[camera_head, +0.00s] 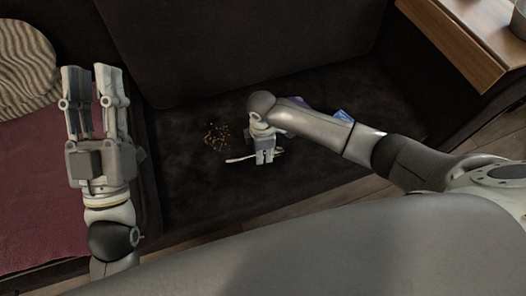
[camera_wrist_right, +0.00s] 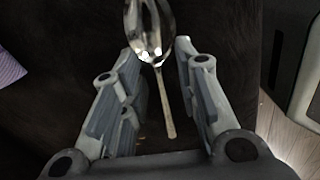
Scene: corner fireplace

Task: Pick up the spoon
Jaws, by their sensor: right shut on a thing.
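The silver spoon shows in the head view (camera_head: 240,159) as a thin light shape at the fingers of my right gripper (camera_head: 264,158), low over the dark sofa seat. In the right wrist view, the spoon (camera_wrist_right: 150,32) has its bowl just beyond the fingertips and its handle running back between the fingers of the right gripper (camera_wrist_right: 159,48). The right gripper is shut on the spoon near its neck. I cannot tell whether the spoon still touches the seat. My left gripper (camera_head: 92,85) is open and empty, at the left over the sofa, fingers pointing away.
A pile of small brown bits (camera_head: 217,136) lies on the dark seat (camera_head: 185,190) left of the right gripper. A blue packet (camera_head: 343,116) lies partly behind my right arm. A striped cushion (camera_head: 25,65) and a red cloth (camera_head: 30,190) are at left. A wooden ledge (camera_head: 455,40) is at upper right.

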